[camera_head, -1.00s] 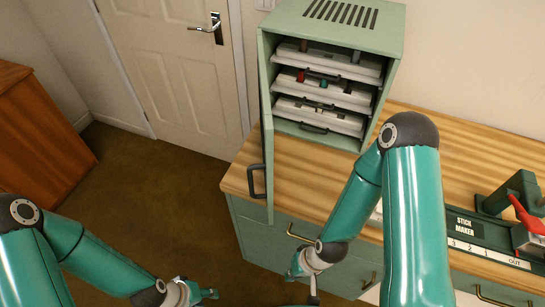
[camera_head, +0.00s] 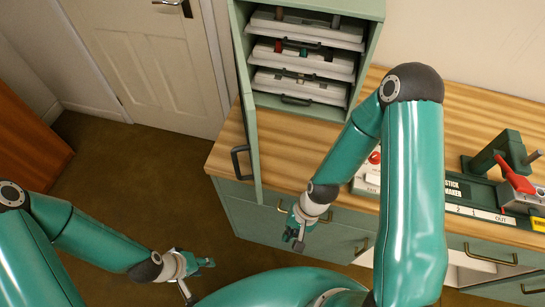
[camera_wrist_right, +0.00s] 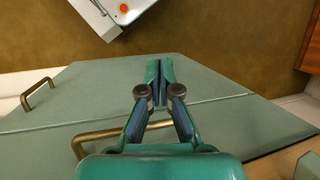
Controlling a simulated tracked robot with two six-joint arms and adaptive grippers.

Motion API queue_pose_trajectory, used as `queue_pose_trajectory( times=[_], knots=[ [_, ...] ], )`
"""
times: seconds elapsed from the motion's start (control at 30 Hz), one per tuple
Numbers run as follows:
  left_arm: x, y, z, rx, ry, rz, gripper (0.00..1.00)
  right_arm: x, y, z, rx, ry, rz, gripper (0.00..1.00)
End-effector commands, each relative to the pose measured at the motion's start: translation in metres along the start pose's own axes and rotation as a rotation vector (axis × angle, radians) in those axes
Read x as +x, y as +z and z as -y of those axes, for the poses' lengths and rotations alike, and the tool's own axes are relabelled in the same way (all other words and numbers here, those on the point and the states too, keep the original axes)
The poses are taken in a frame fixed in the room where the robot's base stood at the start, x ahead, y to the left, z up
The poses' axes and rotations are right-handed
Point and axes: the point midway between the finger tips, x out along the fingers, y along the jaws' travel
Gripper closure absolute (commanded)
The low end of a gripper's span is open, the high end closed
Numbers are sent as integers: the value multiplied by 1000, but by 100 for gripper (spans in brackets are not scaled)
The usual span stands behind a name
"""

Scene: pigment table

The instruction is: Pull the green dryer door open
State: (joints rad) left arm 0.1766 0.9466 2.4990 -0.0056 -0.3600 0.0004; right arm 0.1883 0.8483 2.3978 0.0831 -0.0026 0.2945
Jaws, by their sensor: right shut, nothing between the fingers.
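The green dryer (camera_head: 362,9) stands on the wooden bench in the head view, its front uncovered. Its green door (camera_head: 252,150) stands swung out at the left, seen nearly edge-on, with a black handle (camera_head: 241,163) on its outer left face. My right gripper (camera_head: 298,243) is shut and empty, right of and below the door, in front of the bench drawers and apart from the handle. It also shows shut in the right wrist view (camera_wrist_right: 158,75). My left gripper (camera_head: 198,278) is open and empty over the floor, below and left of the door.
Several white trays (camera_head: 308,88) sit on shelves inside the dryer. The bench (camera_head: 300,140) has green drawers with brass handles (camera_head: 362,246). A stick maker (camera_head: 490,195) with a red lever stands at the right. Brown floor (camera_head: 140,175) is free at the left.

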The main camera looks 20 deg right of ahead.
Motion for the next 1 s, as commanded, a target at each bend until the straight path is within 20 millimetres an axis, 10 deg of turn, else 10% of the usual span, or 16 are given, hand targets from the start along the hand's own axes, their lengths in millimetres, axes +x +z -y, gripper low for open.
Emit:
queue_pose_trajectory(
  times=[0.17, 0.33, 0.6, 0.8, 1.0],
  knots=[
    [15, 0, 5, 0, 0, 0, 60, -52, -24, 17, 434, -5, 111, 100],
    [39, 0, 14, 0, 0, 0, 60, -167, -59, 47, 802, -141, 162, 100],
    [62, 0, 22, 0, 0, 0, 60, -334, -25, 59, 1040, -338, 258, 100],
    [66, 0, 24, 0, 0, 0, 60, -375, 3, 57, 1078, -374, 297, 100],
    [65, -1, 24, 0, 0, 0, 60, -362, 7, 65, 1081, -372, 305, 100]
  ],
)
